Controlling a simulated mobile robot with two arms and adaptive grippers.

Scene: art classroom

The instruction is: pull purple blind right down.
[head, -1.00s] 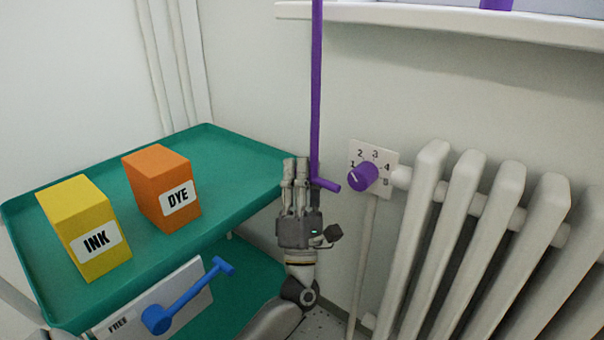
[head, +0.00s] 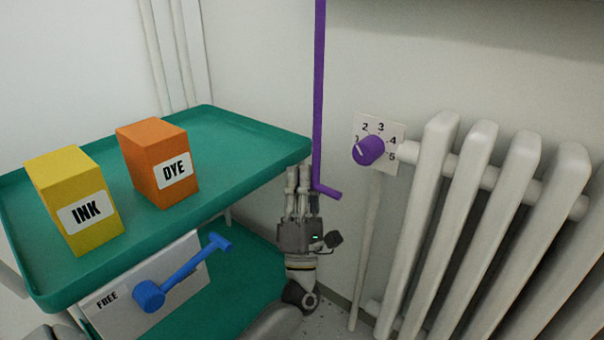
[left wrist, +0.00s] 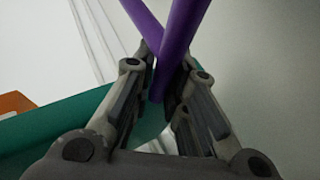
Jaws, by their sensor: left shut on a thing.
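A thin purple rod (head: 319,95) hangs down along the wall and ends in a short crosspiece (head: 328,190) at the bottom. My left gripper (head: 299,174) points up beside the rod's lower end and is shut on the purple rod. In the left wrist view two purple bars (left wrist: 181,35) cross between the fingers of my left gripper (left wrist: 164,82); the exact contact is partly hidden. The blind itself and the rod's top end are out of view. My right gripper is not in view.
A green cart (head: 240,122) at left carries a yellow INK box (head: 75,200) and an orange DYE box (head: 158,165). A blue lever (head: 185,273) sits on its FREE plate. A purple numbered knob (head: 368,150) and a white radiator (head: 470,205) stand close on the right.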

